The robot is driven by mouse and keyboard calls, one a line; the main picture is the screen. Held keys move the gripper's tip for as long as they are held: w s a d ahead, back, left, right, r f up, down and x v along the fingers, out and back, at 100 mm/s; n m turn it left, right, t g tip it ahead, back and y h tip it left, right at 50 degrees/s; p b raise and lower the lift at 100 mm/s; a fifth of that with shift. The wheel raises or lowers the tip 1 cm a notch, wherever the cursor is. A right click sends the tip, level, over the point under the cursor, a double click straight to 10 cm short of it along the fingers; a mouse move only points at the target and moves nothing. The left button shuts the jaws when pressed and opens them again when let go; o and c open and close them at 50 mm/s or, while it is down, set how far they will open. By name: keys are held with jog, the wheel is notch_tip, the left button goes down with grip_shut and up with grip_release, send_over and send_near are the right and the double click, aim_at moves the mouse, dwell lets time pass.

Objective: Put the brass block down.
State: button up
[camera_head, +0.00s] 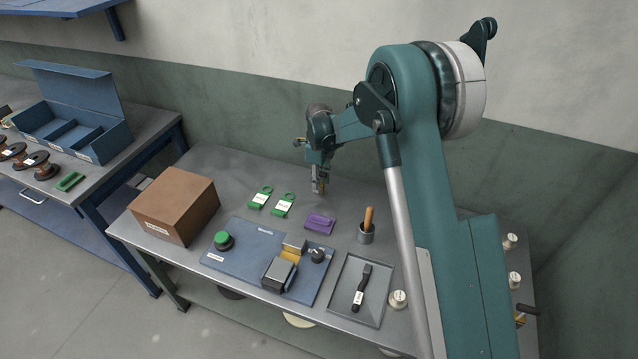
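My gripper (319,187) points down above the back middle of the grey workbench (240,165). A small brass-coloured block (321,185) shows between its fingertips, and the gripper looks shut on it. The block is small and partly covered by the fingers. It seems to be a little above the bench top, but the exact gap is hard to tell.
Two green tags (260,198) and a purple pouch (320,223) lie in front of my gripper. A brown box (174,205), blue panel (232,264) and grey tray (340,297) take up the front. Bare bench lies around the gripper.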

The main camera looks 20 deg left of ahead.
notch_tip(320, 180, up, 12)
jog(key=shift+f+p, duration=0.2)
jog(key=shift+p, duration=0.45)
dwell(0.4)
dwell(0.3)
jog(key=shift+d+r, duration=0.25)
jog(key=shift+d, duration=0.05)
jog(key=s+d+r+n+t+y, duration=0.1)
jog(key=s+d+r+n, duration=0.2)
jog(key=d+r, duration=0.8)
jog(key=s+d+r+n+t, duration=0.1)
jog(key=s+d+r+n, duration=0.25)
jog(key=d+r, duration=0.7)
jog(key=s+d+r+n+t, duration=0.1)
jog(key=s+d+r+n, duration=0.1)
jog(key=s+d, duration=0.55)
jog(key=s+d+r+n+t, duration=0.15)
jog(key=s+d, duration=0.25)
jog(key=d, duration=0.6)
jog(key=s+d+f+n+t, duration=0.1)
jog(key=s+d+f+n, duration=0.1)
jog(key=s+d+n, duration=0.2)
jog(key=s+d+f+n+t+h, duration=0.1)
jog(key=s+d+n, duration=0.3)
jog(key=s+d, duration=0.7)
jog(key=s+f, duration=0.1)
jog(key=s, duration=0.5)
jog(key=shift+d+f+t, duration=0.2)
jog(key=shift+f+t, duration=0.15)
jog(key=shift+f, duration=0.05)
